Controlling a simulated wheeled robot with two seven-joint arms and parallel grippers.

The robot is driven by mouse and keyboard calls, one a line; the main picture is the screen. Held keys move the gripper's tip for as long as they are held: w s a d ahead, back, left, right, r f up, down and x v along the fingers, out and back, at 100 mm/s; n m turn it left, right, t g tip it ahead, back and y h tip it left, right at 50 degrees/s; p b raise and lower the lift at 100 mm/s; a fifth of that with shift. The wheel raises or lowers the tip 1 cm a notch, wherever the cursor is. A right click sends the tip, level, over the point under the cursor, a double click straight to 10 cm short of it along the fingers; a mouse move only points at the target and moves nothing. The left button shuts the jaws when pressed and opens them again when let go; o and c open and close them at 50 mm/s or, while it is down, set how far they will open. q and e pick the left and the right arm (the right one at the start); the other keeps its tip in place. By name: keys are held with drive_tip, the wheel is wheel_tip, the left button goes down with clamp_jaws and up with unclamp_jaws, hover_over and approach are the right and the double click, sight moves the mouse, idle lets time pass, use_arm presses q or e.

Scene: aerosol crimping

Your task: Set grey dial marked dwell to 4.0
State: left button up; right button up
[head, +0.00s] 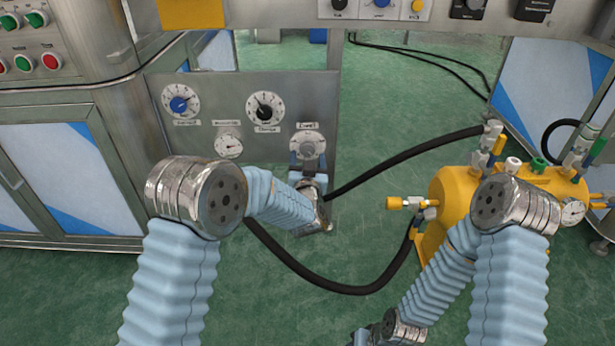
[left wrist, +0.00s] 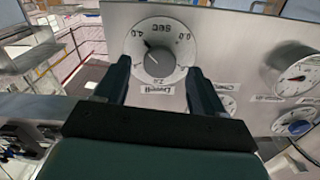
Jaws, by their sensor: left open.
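The grey dwell dial (head: 308,145) is on the lower right of the metal panel, with its label above it. In the left wrist view the dial (left wrist: 159,60) is close, with its lettering upside down. Its pointer mark slants up and left there, toward a marking that looks like 4.0; the exact reading is hard to tell. My left gripper (head: 308,164) is just below the dial in the head view. In the left wrist view its two dark fingers (left wrist: 160,68) are apart on either side of the knob, with no clear contact.
A blue-knobbed dial (head: 179,103), a black-knobbed dial (head: 265,108) and a small gauge (head: 229,146) share the panel. A black hose (head: 400,152) runs from near my left gripper to the yellow tank (head: 450,195) at right. Green floor is open between them.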

use_arm(q)
drive_tip(key=s, duration=1.1)
drive_tip(key=shift+s, duration=0.3)
drive_tip(key=shift+f, duration=0.1)
drive_tip(key=s+a+f+g+h+p, duration=0.1)
drive_tip(key=s+a+f+g+p, duration=0.25)
drive_tip(key=f, duration=0.25)
drive_tip(key=s+a+f+g+p, duration=0.2)
drive_tip(key=a+f+g+p, duration=0.15)
drive_tip(key=f, duration=0.25)
drive_tip(key=s+a+f+n+g+h+p, duration=0.1)
drive_tip(key=s+g, duration=0.4)
drive_tip(key=s, duration=0.5)
drive_tip(key=s+a+f+n+g+h+p, duration=0.2)
drive_tip(key=s+f+g, duration=0.3)
drive_tip(key=s, duration=0.6)
drive_tip(key=shift+s+a+f+p, duration=0.2)
drive_tip(key=shift+a+f+p, duration=0.6)
drive_tip(key=shift+p, duration=0.1)
drive_tip(key=shift+w, duration=0.1)
